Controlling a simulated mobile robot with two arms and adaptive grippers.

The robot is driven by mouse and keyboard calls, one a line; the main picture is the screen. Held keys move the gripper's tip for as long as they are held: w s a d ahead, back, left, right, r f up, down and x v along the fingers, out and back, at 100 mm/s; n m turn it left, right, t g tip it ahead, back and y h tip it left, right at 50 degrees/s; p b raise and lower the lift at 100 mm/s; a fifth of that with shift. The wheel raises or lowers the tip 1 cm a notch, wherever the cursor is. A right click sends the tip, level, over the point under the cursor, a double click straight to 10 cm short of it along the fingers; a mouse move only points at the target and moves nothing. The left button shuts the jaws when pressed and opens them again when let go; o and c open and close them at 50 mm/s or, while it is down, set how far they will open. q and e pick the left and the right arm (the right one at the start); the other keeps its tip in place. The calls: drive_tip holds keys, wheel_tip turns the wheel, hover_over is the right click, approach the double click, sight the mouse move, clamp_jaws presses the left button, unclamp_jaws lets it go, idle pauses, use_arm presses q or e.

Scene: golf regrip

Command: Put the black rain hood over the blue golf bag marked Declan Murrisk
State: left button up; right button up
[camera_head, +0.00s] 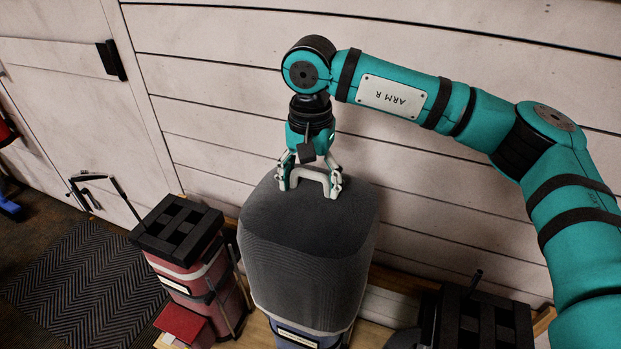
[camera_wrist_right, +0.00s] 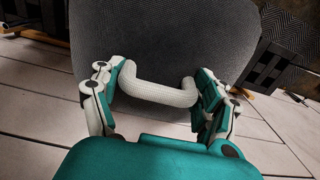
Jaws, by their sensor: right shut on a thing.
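The black rain hood (camera_head: 305,260) sits over the top of a bag in the middle of the head view, with a white handle on its top. A bit of the blue bag (camera_head: 297,338) shows below the hood's lower edge, with a pale name label that is too small to read. My right gripper (camera_head: 309,184) is shut on the hood's white handle. In the right wrist view the handle (camera_wrist_right: 155,92) lies between the fingers, above the dark hood cloth (camera_wrist_right: 170,38). My left gripper is in neither view.
A red golf bag (camera_head: 205,285) with a black divided top stands close on the left. Another black divided top (camera_head: 475,318) is at the lower right. A pale plank wall (camera_head: 210,120) is close behind. A dark chevron mat (camera_head: 85,290) lies on the floor at the left.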

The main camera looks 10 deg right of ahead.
drive_tip(key=shift+f+b, duration=0.3)
drive_tip(key=shift+f, duration=0.05)
idle(0.4)
drive_tip(key=o, duration=1.7)
drive_tip(key=shift+c, duration=1.3)
drive_tip(key=shift+r, duration=0.1)
drive_tip(key=shift+r+p, duration=3.1)
drive_tip(key=shift+r, duration=1.85)
drive_tip(key=shift+f, duration=0.1)
